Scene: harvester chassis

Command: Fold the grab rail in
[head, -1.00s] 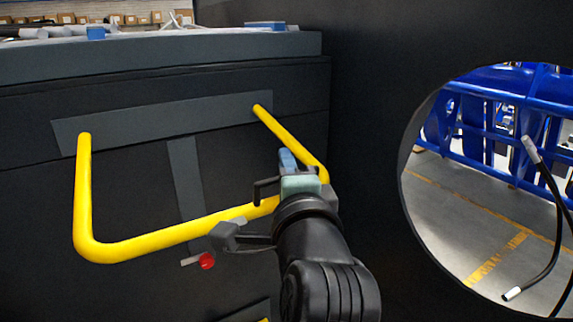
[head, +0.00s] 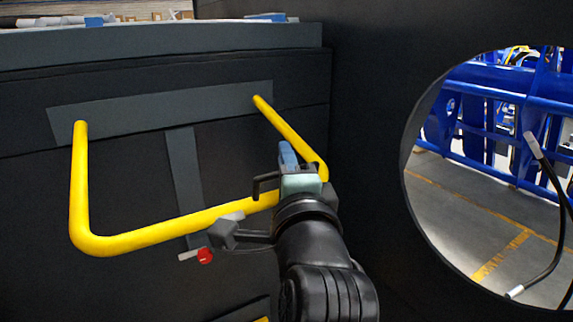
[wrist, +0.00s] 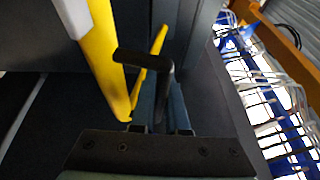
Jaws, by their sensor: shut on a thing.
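The yellow grab rail (head: 160,235) is a U-shaped bar. Its two ends meet a grey plate (head: 160,108) on the dark chassis wall, and its crossbar stands out toward me, lower than the ends. The jaws partly hide that corner.
A red knob with a grey pin (head: 205,256) sits below the crossbar. A dark side wall (head: 370,110) stands close on the right, with a round opening showing blue racks (head: 510,90) and a hanging black hose (head: 548,190). A ledge (head: 160,45) runs above the rail.

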